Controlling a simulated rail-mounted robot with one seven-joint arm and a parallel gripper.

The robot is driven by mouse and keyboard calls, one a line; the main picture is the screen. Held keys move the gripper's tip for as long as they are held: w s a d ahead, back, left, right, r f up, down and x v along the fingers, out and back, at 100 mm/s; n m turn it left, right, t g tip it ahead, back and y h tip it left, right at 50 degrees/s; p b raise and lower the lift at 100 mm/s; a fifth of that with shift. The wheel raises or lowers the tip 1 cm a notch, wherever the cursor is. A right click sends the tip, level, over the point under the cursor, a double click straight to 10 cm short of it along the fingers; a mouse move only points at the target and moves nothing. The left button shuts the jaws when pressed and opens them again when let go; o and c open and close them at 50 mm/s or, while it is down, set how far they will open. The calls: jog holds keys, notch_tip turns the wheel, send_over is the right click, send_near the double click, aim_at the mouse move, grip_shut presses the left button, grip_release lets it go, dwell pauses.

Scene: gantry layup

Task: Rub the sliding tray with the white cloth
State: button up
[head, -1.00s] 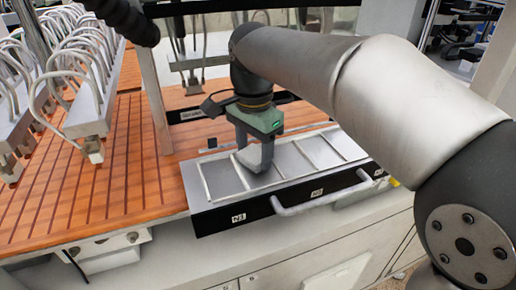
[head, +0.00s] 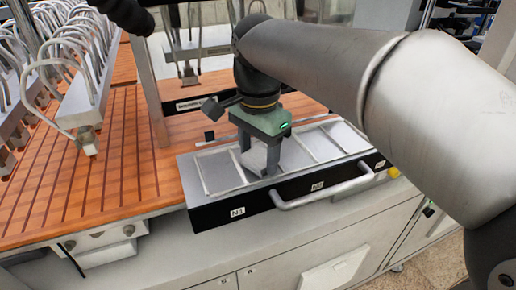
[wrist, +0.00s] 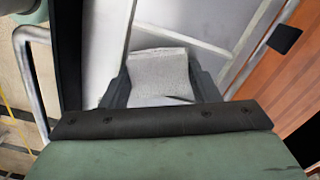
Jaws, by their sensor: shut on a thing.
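The sliding tray (head: 219,170) is a grey metal drawer with raised light dividers, a black front with white labels and a silver bar handle. It also shows in the wrist view (wrist: 105,40). My gripper (head: 259,165) points down over the left-middle part of the tray. It is shut on the white cloth (head: 254,158), which shows as a pale, textured block between the fingers in the wrist view (wrist: 158,72). The cloth's lower edge is at or just above the tray floor; I cannot tell whether it touches.
An orange slatted worktop (head: 70,190) lies left of and behind the tray. Metal racks with curved hoses (head: 75,100) stand at the left. The tray's handle (head: 320,191) sticks out at the front. A metal post (head: 150,90) rises behind the tray's left end.

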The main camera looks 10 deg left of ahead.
notch_tip(320, 180, up, 6)
jog(key=p, duration=0.5)
jog(key=shift+p, duration=0.3)
notch_tip(320, 180, up, 3)
jog(key=p, duration=0.2)
jog(key=shift+p, duration=0.4)
